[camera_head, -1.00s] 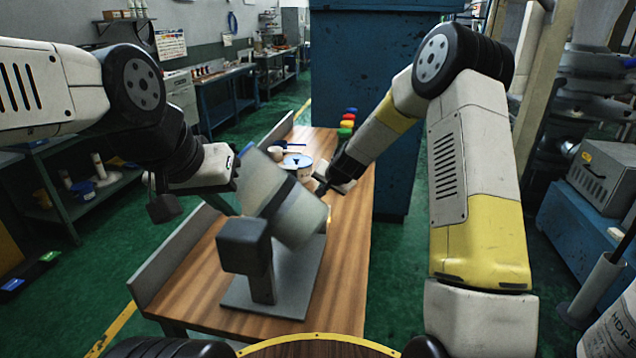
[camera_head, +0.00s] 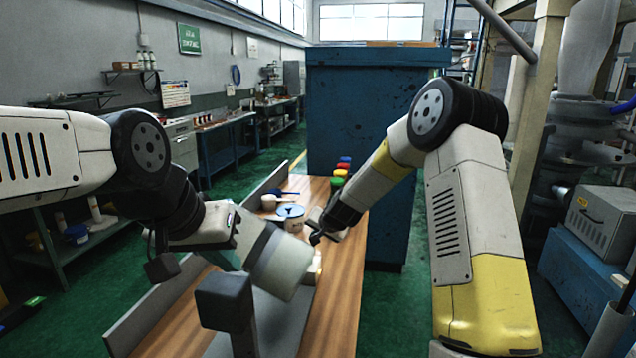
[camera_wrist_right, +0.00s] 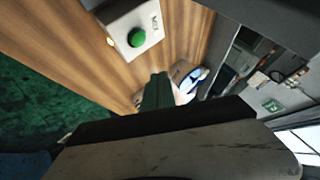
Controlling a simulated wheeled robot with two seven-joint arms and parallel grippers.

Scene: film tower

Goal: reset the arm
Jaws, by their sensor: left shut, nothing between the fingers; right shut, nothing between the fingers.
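My left gripper (camera_head: 237,228) comes in from the left and stays beside the grey tilted drum (camera_head: 283,262) on its stand. It is shut and empty. Its fingertips are partly hidden, and I cannot tell whether it touches the drum. My right gripper (camera_head: 318,233) is shut and empty over the wooden table, just right of a tub with a blue lid (camera_head: 291,211). In the right wrist view its shut fingers (camera_wrist_right: 158,90) point over the wood, away from a green button (camera_wrist_right: 137,38) on a pale box.
The wooden table (camera_head: 338,300) has a grey side board (camera_head: 150,312) along its left. A blue cabinet (camera_head: 375,120) stands behind. Green floor shows on both sides.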

